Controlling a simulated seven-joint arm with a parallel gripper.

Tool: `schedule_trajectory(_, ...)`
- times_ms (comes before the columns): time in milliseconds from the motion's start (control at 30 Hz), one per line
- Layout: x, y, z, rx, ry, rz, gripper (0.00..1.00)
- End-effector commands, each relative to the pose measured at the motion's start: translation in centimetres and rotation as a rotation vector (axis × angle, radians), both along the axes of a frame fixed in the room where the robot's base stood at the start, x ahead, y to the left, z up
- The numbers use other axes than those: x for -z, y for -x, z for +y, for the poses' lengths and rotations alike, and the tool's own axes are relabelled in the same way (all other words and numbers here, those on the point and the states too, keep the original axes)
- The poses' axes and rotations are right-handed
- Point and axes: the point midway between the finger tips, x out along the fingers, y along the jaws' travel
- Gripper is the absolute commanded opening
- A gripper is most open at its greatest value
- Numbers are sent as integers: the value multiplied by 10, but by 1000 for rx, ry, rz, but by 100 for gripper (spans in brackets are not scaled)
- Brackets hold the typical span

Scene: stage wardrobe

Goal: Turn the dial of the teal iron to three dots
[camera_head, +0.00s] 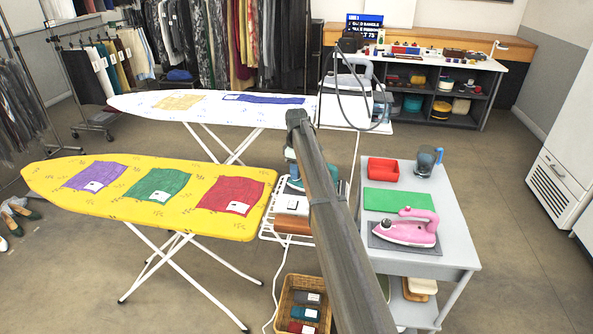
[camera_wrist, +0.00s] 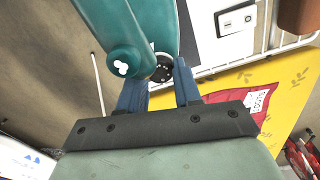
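The teal iron (camera_wrist: 125,30) fills the upper left of the wrist view. A round teal end on it carries a white mark like three dots. A small black dial (camera_wrist: 161,68) with pale marks sits beside that end. My gripper (camera_wrist: 160,75) has two blue fingers, spread apart, one on each side of the dial. I cannot tell whether either finger touches it, and which setting the dial points to is too small to read. In the head view the teal iron (camera_head: 291,157) stands at the yellow board's right end, mostly hidden behind my arm.
A white wire rack (camera_head: 270,222) is at the right end of the yellow ironing board (camera_head: 110,205). A white ironing board (camera_head: 135,105) stands behind.

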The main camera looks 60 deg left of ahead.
Motion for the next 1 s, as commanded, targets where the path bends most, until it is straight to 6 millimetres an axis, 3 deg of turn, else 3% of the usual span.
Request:
schedule_trajectory(233,0,0,0,-1,0,0,58)
schedule_trajectory(567,-4,0,0,-1,-1,-1,58)
schedule_trajectory(767,-28,0,1,-1,-1,0,58)
schedule_trajectory(1000,-75,-1,1,-1,-2,-1,58)
